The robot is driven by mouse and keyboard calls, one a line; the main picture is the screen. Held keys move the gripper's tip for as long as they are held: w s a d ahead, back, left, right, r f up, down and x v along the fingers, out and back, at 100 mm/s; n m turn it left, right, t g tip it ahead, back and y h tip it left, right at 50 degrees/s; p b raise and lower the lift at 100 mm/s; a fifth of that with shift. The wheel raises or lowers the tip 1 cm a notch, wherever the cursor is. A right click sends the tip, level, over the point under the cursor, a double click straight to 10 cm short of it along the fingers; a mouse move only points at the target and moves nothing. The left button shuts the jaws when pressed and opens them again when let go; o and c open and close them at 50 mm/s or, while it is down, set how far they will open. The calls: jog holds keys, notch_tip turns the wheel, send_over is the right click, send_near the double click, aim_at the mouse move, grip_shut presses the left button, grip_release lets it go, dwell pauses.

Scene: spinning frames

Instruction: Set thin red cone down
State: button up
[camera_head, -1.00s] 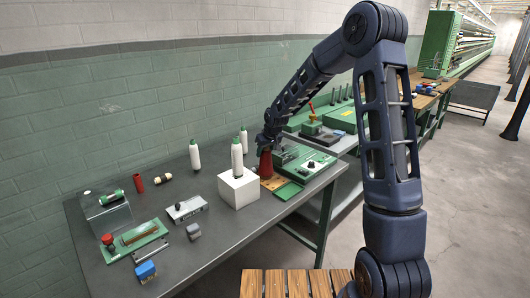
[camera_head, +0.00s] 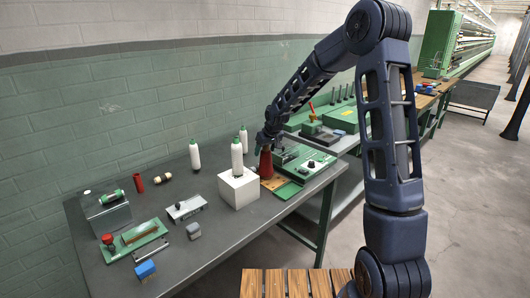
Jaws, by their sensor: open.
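The thin red cone (camera_head: 266,166) stands upright on a small orange-brown wooden board (camera_head: 279,181) at the right part of the grey workbench. My gripper (camera_head: 266,148) is open at the top of the cone. The fingers are small and dark here, and I cannot tell whether they touch the cone. The cone's base is partly hidden behind the white block.
A green machine box (camera_head: 308,162) is close on the right. Other bobbins and tools lie left on the workbench (camera_head: 215,240), whose front middle is clear.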

jog(key=v, duration=1.1)
jog(key=s+d+r+m+h, duration=0.1)
jog(key=s+d+r+m, duration=0.1)
jog(key=s+d+r, duration=0.55)
jog(key=s+d+m, duration=0.1)
jog(key=s+d, duration=0.5)
jog(key=s, duration=0.3)
jog(key=s+d+m+h, duration=0.1)
jog(key=s+d+m, duration=0.1)
jog(key=s+d, duration=0.4)
jog(key=s+d+r+m, duration=0.1)
jog(key=s+d, duration=0.6)
jog(key=s, duration=0.7)
jog(key=shift+m+t+h, duration=0.3)
jog(key=shift+m, duration=0.1)
jog(key=shift+r, duration=0.1)
